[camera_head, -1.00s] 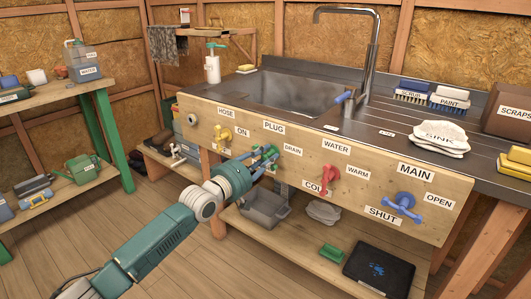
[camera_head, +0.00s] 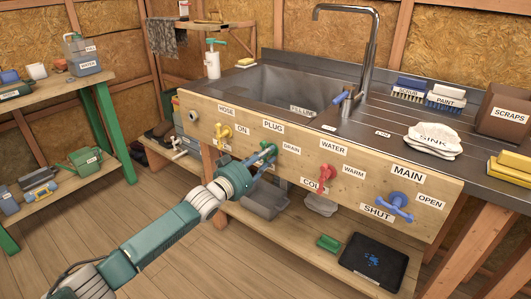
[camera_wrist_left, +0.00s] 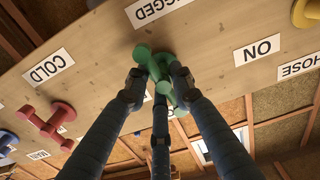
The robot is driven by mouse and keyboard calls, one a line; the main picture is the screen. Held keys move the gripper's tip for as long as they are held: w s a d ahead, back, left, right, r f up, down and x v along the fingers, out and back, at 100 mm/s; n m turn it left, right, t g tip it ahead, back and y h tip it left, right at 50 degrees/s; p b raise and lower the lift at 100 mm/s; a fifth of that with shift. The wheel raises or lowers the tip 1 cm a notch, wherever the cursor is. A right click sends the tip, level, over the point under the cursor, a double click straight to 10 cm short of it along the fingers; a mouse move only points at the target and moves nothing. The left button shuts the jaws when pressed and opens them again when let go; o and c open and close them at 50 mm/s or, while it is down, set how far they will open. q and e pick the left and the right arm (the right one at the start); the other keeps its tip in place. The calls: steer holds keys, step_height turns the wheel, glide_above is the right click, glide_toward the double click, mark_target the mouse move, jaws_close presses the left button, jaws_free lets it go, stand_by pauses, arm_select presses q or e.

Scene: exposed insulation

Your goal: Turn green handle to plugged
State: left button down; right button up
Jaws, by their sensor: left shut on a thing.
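The green handle (camera_head: 269,147) is on the wooden front panel (camera_head: 350,200) of the sink bench, between the PLUG label (camera_head: 272,126) and the DRAIN label (camera_head: 291,149). My left gripper (camera_head: 262,158) reaches it from the lower left and hides part of it. In the left wrist view the dark fingers of the left gripper (camera_wrist_left: 159,82) are shut around the green handle (camera_wrist_left: 163,68), with its bar between them. A label ending in "GGED" (camera_wrist_left: 158,8) shows beside it, cut off by the frame edge. My right gripper is not in view.
A yellow handle (camera_head: 222,131) is to the left on the panel, with a red handle (camera_head: 325,178) and a blue handle (camera_head: 396,205) to the right. A grey bin (camera_head: 265,203) stands on the shelf below. The floor at front left is clear.

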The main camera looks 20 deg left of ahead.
arm_select(q)
steer(key=shift+d+m, duration=0.15)
steer(key=shift+m, duration=0.55)
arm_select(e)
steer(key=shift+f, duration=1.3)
arm_select(q)
steer(key=c, duration=1.5)
jaws_free()
steer(key=shift+c, duration=0.2)
steer(key=v, duration=1.2)
